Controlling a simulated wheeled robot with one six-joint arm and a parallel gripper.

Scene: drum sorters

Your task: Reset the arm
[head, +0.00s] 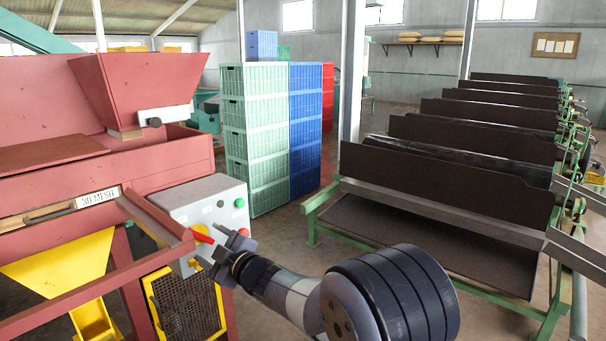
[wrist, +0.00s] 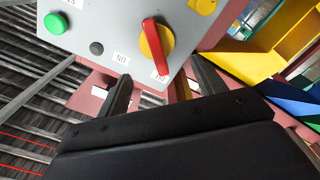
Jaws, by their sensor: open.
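My gripper (head: 222,252) is stretched out to the grey control box (head: 190,205) on the red machine. A red-handled rotary switch on a yellow disc is on the box face; its red handle (head: 202,235) shows just left of my gripper. In the wrist view my gripper (wrist: 162,88) is open, its two dark fingers apart with nothing seen between them. The red handle (wrist: 154,47) lies just beyond the fingertips, and its end points down between them. I cannot tell whether any finger touches it. Part of the switch is hidden in the head view.
The box also carries a green button (wrist: 56,23) and a small black button (wrist: 96,48). A red rail (head: 155,220) runs close by the box. Green crates (head: 253,140) and blue crates (head: 304,130) stand behind. Dark sloped panels on green frames (head: 440,185) fill the right.

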